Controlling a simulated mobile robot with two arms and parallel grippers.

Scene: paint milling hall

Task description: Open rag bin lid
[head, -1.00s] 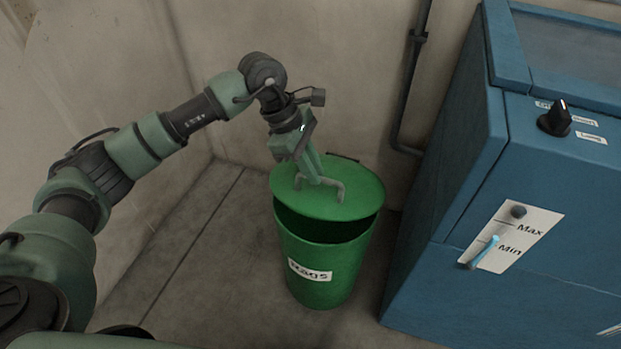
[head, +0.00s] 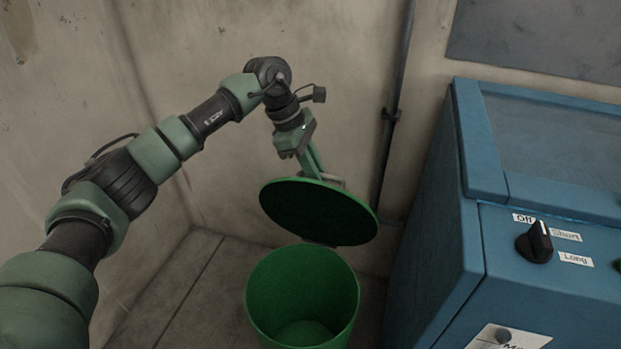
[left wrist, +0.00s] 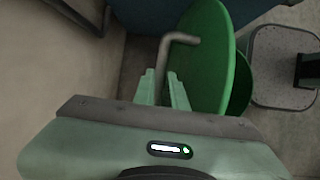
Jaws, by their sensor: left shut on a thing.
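The green rag bin (head: 303,300) stands on the floor, and I can see down into its empty-looking inside. Its green lid (head: 318,212) is raised and tilted well up at the back, its underside facing my head camera. My left gripper (head: 318,176) is behind the lid's upper edge, shut on the lid's grey handle, which is mostly hidden in the head view. In the left wrist view the handle (left wrist: 178,42) shows at the fingertips, beside the lid (left wrist: 208,60). The bin's rim (left wrist: 241,85) shows past the lid. My right gripper is not in view.
A blue machine cabinet (head: 450,215) with a black knob (head: 535,242) stands close on the right. Concrete walls (head: 200,100) and a vertical pipe (head: 392,115) are close behind the bin. Bare floor (head: 185,290) lies left of it.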

